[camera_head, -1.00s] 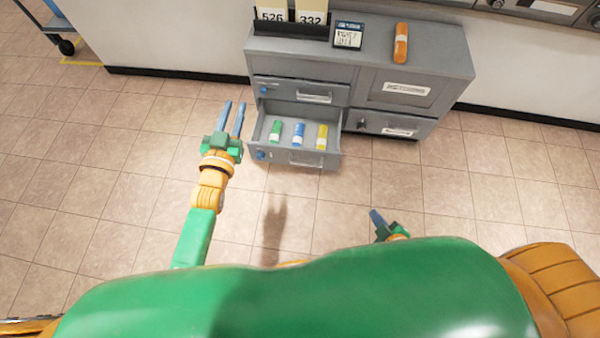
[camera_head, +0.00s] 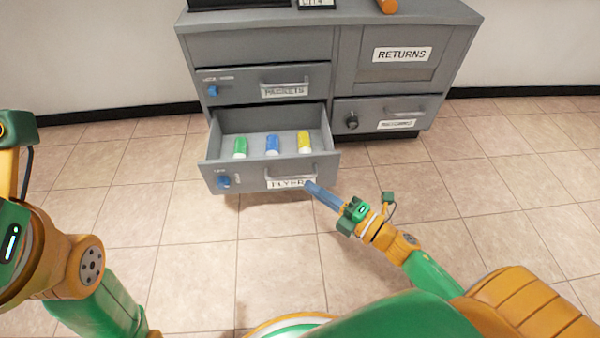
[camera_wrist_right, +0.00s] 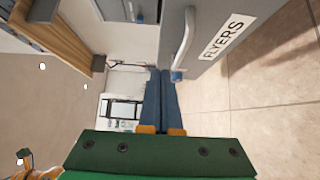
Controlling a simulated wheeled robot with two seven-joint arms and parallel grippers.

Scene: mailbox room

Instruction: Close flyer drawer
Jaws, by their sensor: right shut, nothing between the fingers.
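The flyer drawer (camera_head: 212,146) is the lower left drawer of the grey cabinet and stands open. Its front has a bar handle, a blue knob and a FLYERS label. A green, a blue and a yellow item lie inside. My right gripper (camera_head: 311,187) is shut and empty, with its blue fingertips at the right end of the drawer front, over the label's edge. I cannot tell whether they touch it. In the right wrist view the shut fingers (camera_wrist_right: 161,74) lie beside the drawer front (camera_wrist_right: 206,82). My left arm shows at the left edge; its fingers are out of view.
The packets drawer (camera_head: 237,92) above, the returns door (camera_head: 402,76) and the lower right drawer (camera_head: 358,110) are shut. An orange item (camera_head: 388,6) lies on the cabinet top. The tiled floor in front and to the right is clear.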

